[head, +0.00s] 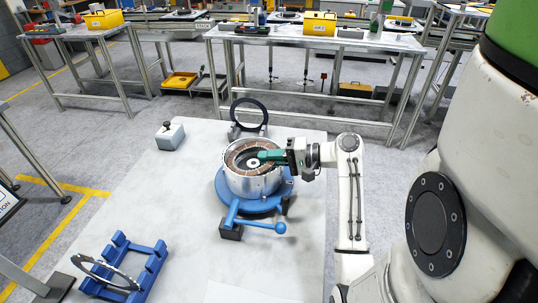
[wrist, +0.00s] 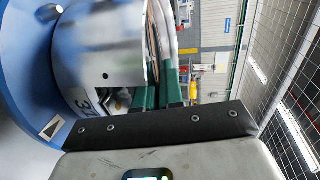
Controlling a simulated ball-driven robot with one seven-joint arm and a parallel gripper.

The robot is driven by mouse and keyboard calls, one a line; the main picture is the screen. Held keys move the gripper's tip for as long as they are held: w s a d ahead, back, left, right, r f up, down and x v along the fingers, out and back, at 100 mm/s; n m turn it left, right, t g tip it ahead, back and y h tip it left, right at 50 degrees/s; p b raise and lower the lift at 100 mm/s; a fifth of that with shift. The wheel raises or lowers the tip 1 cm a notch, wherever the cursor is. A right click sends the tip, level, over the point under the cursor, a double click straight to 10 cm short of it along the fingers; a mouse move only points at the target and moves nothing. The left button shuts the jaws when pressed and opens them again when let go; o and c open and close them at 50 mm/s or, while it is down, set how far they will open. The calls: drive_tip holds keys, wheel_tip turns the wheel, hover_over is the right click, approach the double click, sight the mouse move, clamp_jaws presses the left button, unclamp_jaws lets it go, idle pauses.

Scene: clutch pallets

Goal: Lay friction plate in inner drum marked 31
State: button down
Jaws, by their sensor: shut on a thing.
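The silver drum (head: 252,187) stands in a blue fixture (head: 225,190) on the pale table. A brown-faced friction plate (head: 236,156) lies at or just above the drum's open top; it also shows edge-on in the wrist view (wrist: 153,38). My gripper (head: 268,155) has green fingers and is shut on the plate at its right side. In the wrist view the fingers (wrist: 158,95) are beside the drum rim. Dark figures on the drum wall (wrist: 84,104) start with a 3; the second figure is unclear. Whether the plate touches the drum is unclear.
A black ring (head: 236,114) stands upright on a holder behind the drum. A blue rack (head: 150,273) with a steel ring (head: 95,276) is at front left. A grey block (head: 170,138) with a black knob is at back left. A blue ball-ended lever (head: 260,224) sticks out in front.

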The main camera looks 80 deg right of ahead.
drive_tip(key=shift+f, duration=0.15)
drive_tip(key=c, duration=1.2)
unclamp_jaws()
drive_tip(key=shift+f, duration=0.15)
drive_tip(key=shift+f, duration=0.35)
drive_tip(key=shift+s+a+f, duration=0.1)
drive_tip(key=shift+f, duration=0.3)
drive_tip(key=shift+c, duration=0.4)
drive_tip(key=shift+o, duration=0.5)
drive_tip(key=p+v, duration=0.2)
drive_tip(key=v, duration=0.4)
drive_tip(key=shift+r, duration=0.1)
wheel_tip(320, 180, up, 9)
drive_tip(key=s+p, duration=0.1)
drive_tip(key=p, duration=0.5)
drive_tip(key=shift+s+r, duration=0.2)
drive_tip(key=shift+s, duration=0.15)
